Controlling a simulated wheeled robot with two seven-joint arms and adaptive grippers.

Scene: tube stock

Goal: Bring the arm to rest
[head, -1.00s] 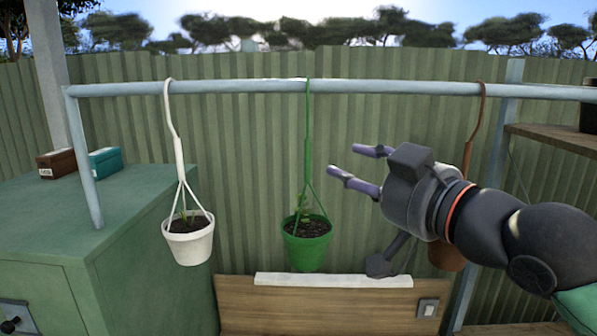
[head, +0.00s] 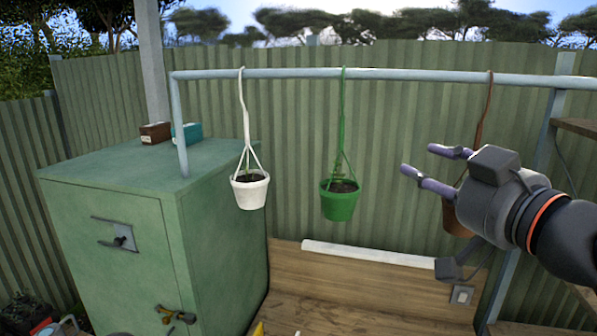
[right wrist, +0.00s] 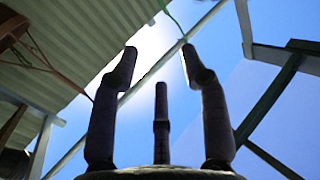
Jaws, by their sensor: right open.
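My right gripper (head: 432,167) is open and empty at the right of the head view, its purple fingers pointing left. It is in front of the brown hanging pot (head: 455,218), which it partly hides, and to the right of the green pot (head: 340,203). In the right wrist view its dark fingers (right wrist: 160,75) stand spread against bright sky, with nothing between them. My left gripper is in neither view.
A pale blue rail (head: 300,73) carries the hanging pots, with a white pot (head: 250,193) at the left. A green cabinet (head: 125,240) stands at the left with two small boxes on top. A wooden bench (head: 330,285) lies below. A shelf (head: 578,126) is at the right edge.

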